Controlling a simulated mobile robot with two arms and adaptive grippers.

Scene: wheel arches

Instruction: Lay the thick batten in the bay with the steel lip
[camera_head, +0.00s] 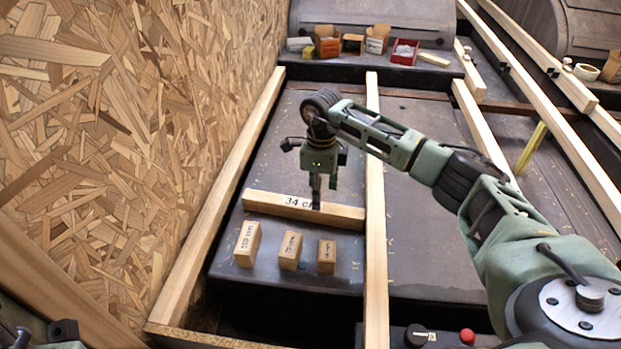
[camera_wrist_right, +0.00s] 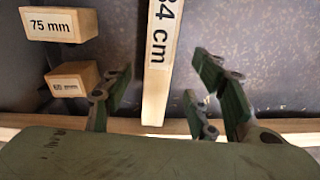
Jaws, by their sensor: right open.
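A pale wooden batten (camera_head: 275,204) marked 34 cm lies crosswise in the bay between the left rail and the middle rail (camera_head: 375,230). Its right end is close to the middle rail; I cannot tell whether they touch. My right gripper (camera_head: 316,200) points down over the batten's right part. In the right wrist view its fingers (camera_wrist_right: 160,100) are spread, one on each side of the batten (camera_wrist_right: 158,65), with gaps and no grip. I cannot make out a steel lip on any bay. My left gripper does not show.
Three labelled wooden blocks stand in front of the batten: left (camera_head: 248,244), middle (camera_head: 290,251) and right (camera_head: 327,257). One block (camera_wrist_right: 58,25) reads 75 mm. A chipboard wall (camera_head: 110,120) borders the left. A red tray (camera_head: 404,52) and small boxes stand at the back.

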